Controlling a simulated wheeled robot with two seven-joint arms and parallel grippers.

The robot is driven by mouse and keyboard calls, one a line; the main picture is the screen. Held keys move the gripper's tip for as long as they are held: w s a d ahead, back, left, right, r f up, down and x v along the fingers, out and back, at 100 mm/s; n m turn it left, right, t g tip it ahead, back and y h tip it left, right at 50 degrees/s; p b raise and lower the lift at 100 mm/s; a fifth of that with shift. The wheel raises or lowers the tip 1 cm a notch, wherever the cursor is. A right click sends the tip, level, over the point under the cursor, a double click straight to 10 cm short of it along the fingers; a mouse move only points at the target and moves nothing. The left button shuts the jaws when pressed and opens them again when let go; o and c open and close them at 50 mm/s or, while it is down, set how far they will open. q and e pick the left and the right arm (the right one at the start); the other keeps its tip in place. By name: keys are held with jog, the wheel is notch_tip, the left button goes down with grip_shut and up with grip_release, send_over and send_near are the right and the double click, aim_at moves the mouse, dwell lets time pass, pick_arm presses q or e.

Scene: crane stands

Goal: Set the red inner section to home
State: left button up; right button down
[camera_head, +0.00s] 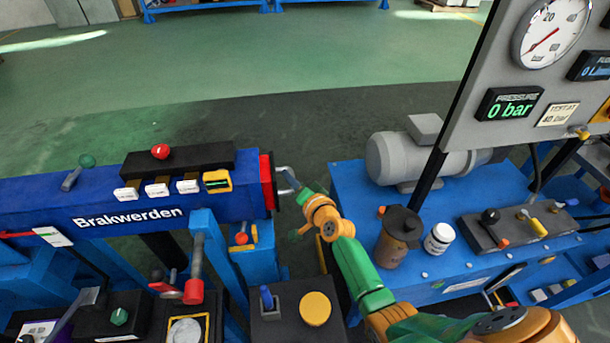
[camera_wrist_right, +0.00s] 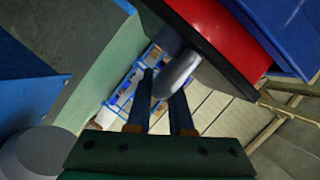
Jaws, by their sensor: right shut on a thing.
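The red inner section (camera_head: 266,182) shows as a short red end with a dark plate at the right end of the blue beam marked "Brakwerden" (camera_head: 80,200). A grey metal handle (camera_head: 283,171) sticks out from that plate. My right gripper (camera_head: 301,191) is at the handle, shut on it. In the right wrist view, the handle (camera_wrist_right: 176,74) passes between the dark fingers (camera_wrist_right: 160,92), and the red section (camera_wrist_right: 222,38) is just above. How far the section extends inside the beam is hidden. My left gripper is not in view.
A blue bench (camera_head: 350,190) at right carries a grey motor (camera_head: 400,158), a brown pot (camera_head: 398,238), a white jar (camera_head: 438,239) and a lever block (camera_head: 515,227). A gauge panel reading 0 bar (camera_head: 510,103) stands behind. A control box (camera_head: 290,310) stands below the beam's end.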

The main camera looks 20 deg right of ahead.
jog(key=shift+a+r, duration=0.1)
jog(key=shift+r, duration=0.05)
jog(key=c, duration=1)
grip_release()
jog(key=shift+w, duration=0.1)
jog(key=shift+o, duration=1)
jog(key=shift+a, duration=0.2)
jog(key=shift+d, duration=0.1)
jog(key=p+v, duration=0.1)
jog(key=v, duration=0.6)
jog(key=shift+p, duration=0.35)
